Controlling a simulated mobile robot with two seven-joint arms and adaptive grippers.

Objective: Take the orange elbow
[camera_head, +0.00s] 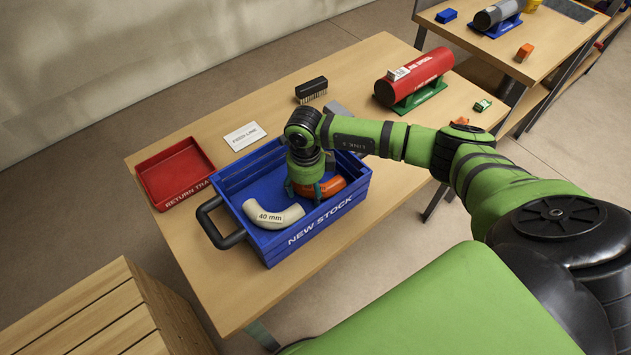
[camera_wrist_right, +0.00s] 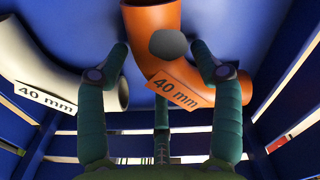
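The orange elbow (camera_head: 330,187) lies inside the blue NEW STOCK crate (camera_head: 315,222), near its right end. In the right wrist view the orange elbow (camera_wrist_right: 178,75) carries a 40 mm label. My right gripper (camera_head: 304,192) reaches down into the crate over the elbow and hides part of it in the head view. In the wrist view its fingers (camera_wrist_right: 160,60) are spread, one on each side of the elbow, with gaps visible. My left gripper is not in view.
A cream 40 mm elbow (camera_head: 272,215) lies in the crate, left of my gripper. A red return tray (camera_head: 205,160), a white card (camera_head: 244,136), a black brush (camera_head: 311,89) and a red pipe on a green stand (camera_head: 420,76) are on the table. The crate walls stand close around my gripper.

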